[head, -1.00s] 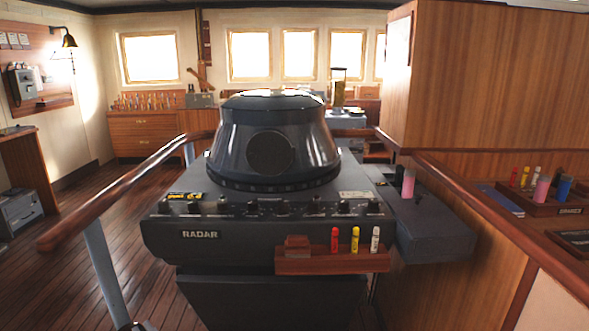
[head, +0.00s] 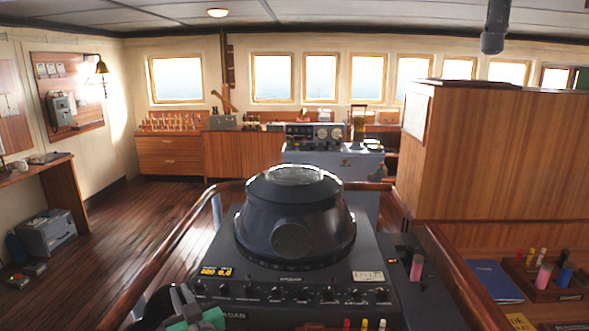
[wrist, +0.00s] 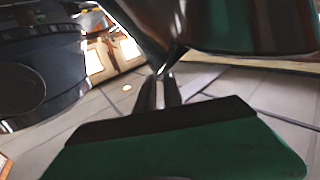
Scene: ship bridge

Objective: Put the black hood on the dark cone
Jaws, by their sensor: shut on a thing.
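The dark cone (head: 296,215) stands upright on top of the radar console (head: 370,262), with a flat pale top and a round disc on its near side. Its bare dark side fills the left of the wrist view (wrist: 45,65). My gripper (head: 190,312), with green pads, is at the bottom left of the head view, in front of the console's left corner and apart from the cone. It is shut on a dark thing, seemingly the black hood (head: 152,304), mostly cut off by the picture edge. A dark glossy curved surface, likely the hood, spans the top of the wrist view.
A wooden handrail (head: 172,245) runs around the console. A wooden counter at right holds a tray of markers (head: 552,283) and a blue folder (head: 494,281). A wooden cabinet (head: 500,150) rises behind it. Open floor lies left.

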